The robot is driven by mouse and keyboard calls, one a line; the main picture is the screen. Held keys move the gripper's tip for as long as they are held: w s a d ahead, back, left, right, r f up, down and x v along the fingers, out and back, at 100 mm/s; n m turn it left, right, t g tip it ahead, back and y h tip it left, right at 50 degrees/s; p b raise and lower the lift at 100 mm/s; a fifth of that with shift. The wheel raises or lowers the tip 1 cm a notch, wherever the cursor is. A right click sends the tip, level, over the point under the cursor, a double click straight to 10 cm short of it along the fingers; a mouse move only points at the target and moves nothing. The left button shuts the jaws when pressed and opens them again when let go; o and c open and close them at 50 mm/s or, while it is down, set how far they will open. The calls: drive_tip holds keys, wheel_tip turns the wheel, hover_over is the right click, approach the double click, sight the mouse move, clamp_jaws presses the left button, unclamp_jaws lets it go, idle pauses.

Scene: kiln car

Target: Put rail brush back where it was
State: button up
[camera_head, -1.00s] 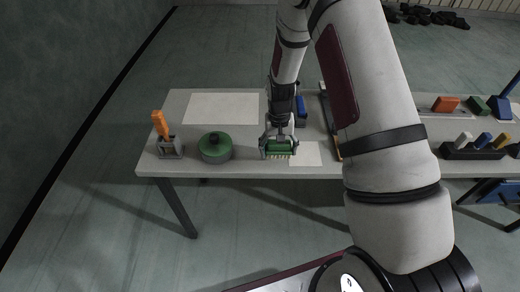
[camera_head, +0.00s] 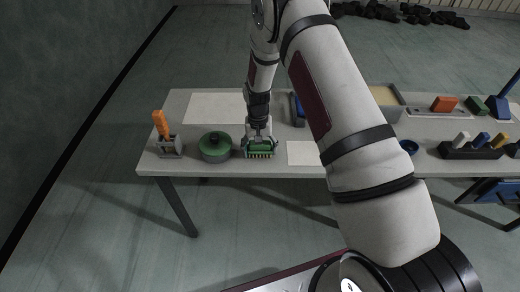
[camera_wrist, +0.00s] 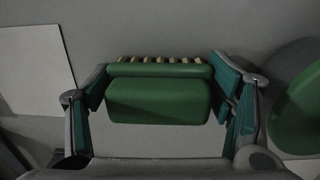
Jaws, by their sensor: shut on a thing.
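The rail brush (camera_head: 258,154) is a green block with a row of pale yellow bristles along its edge. Whether the bristles touch the table, I cannot tell.
The green pot (camera_head: 215,147) stands close to the left of the brush. A grey holder with an orange-handled tool (camera_head: 163,130) is further left. White sheets lie right (camera_head: 303,153) and behind (camera_head: 222,107). A black rack (camera_head: 472,150) stands far right on the table (camera_head: 330,171).

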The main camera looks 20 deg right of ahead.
drive_tip(key=shift+f, duration=0.15)
drive_tip(key=o, duration=1.9)
drive_tip(key=r, duration=0.4)
drive_tip(key=r+b, duration=0.1)
drive_tip(key=r, duration=0.7)
drive_tip(key=shift+w+a+r, duration=0.1)
drive_tip(key=shift+w+r, duration=0.1)
drive_tip(key=shift+w, duration=0.15)
drive_tip(key=s+r+n+t, duration=0.1)
drive_tip(key=s+r, duration=0.5)
drive_tip(key=r, duration=0.5)
drive_tip(key=s+r+n+t, duration=0.1)
drive_tip(key=s+r+t, duration=0.1)
drive_tip(key=s+r, duration=0.65)
drive_tip(key=s+r+t, duration=0.1)
drive_tip(key=s+r, duration=0.2)
drive_tip(key=s, duration=0.3)
drive_tip(key=s+r+n, duration=0.1)
drive_tip(key=s+r, duration=0.1)
drive_tip(key=s, duration=0.4)
drive_tip(key=s+d+r+t, duration=0.1)
drive_tip(key=s+r, duration=0.2)
drive_tip(key=s, duration=0.3)
drive_tip(key=shift+r+n+t, duration=0.3)
